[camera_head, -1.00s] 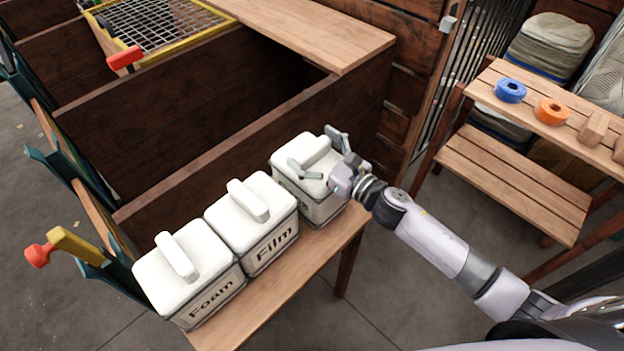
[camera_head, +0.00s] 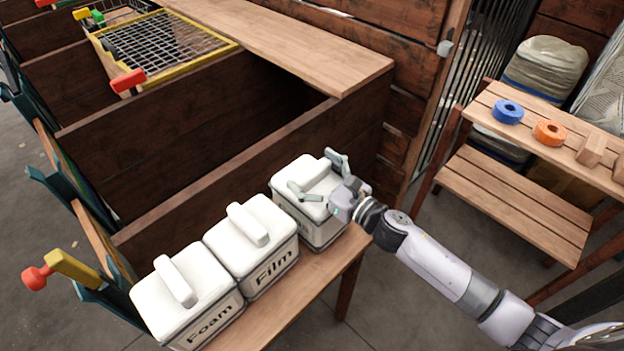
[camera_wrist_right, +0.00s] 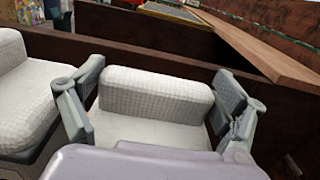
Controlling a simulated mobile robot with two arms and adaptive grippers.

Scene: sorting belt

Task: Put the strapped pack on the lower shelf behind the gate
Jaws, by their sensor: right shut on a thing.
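My right gripper (camera_head: 318,177) is at the lid of the third white bin (camera_head: 297,220), shut on the lid handle (camera_wrist_right: 155,92). In the wrist view a finger stands at each end of the handle. The lid appears seated on the bin. The bin's label is mostly hidden. A wooden rack at the right has a lower shelf (camera_head: 510,207) with a bare top. A barred metal gate (camera_head: 470,85) stands to the left of the rack. I cannot make out a strapped pack for certain. My left gripper is not in view.
The "Foam" bin (camera_head: 190,300) and "Film" bin (camera_head: 252,245) stand beside the third bin on a wooden ledge (camera_head: 285,305). A blue roll (camera_head: 508,111) and an orange roll (camera_head: 550,132) lie on the upper shelf. Dark wooden stalls fill the left, with a yellow-rimmed mesh cart (camera_head: 170,45).

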